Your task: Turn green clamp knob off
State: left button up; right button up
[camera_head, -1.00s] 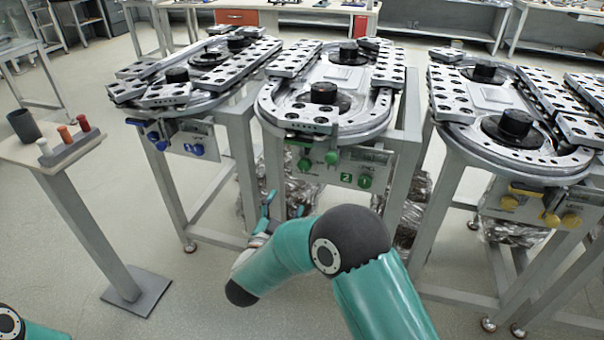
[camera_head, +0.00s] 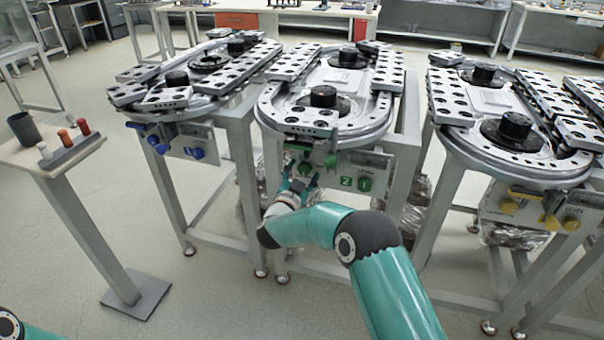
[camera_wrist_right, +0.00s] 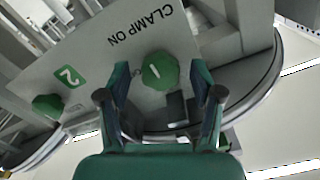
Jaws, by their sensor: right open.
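The green clamp knob (camera_wrist_right: 160,71) is round with a white line and sits on a grey panel beside the words CLAMP ON. In the head view it shows on the middle station's front panel (camera_head: 304,168). My right gripper (camera_head: 300,181) is open just below and in front of it. In the right wrist view the knob appears between the open fingers (camera_wrist_right: 160,80), with a gap on both sides; I see no contact. A second green knob (camera_wrist_right: 47,106) sits beside a green label 2. My left gripper is out of view.
The middle ring track (camera_head: 300,118) overhangs the panel. Stations with blue knobs (camera_head: 197,153) and yellow knobs (camera_head: 551,221) stand on either side. A small stand (camera_head: 30,155) is at left.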

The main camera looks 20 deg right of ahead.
jog(key=c, duration=1.1)
jog(key=shift+c, duration=0.2)
jog(key=shift+n, duration=0.3)
jog(key=n+p, duration=0.1)
jog(key=n, duration=0.3)
jog(key=shift+d+p, duration=0.1)
jog(key=shift+p, duration=0.25)
jog(key=n+p, duration=0.1)
jog(key=n, duration=0.4)
jog(key=shift+p, duration=0.3)
jog(key=n+p, duration=0.1)
jog(key=n, duration=0.3)
jog(key=shift+r, duration=0.1)
jog(key=shift+n+p, duration=0.8)
jog(key=shift+n, duration=1.3)
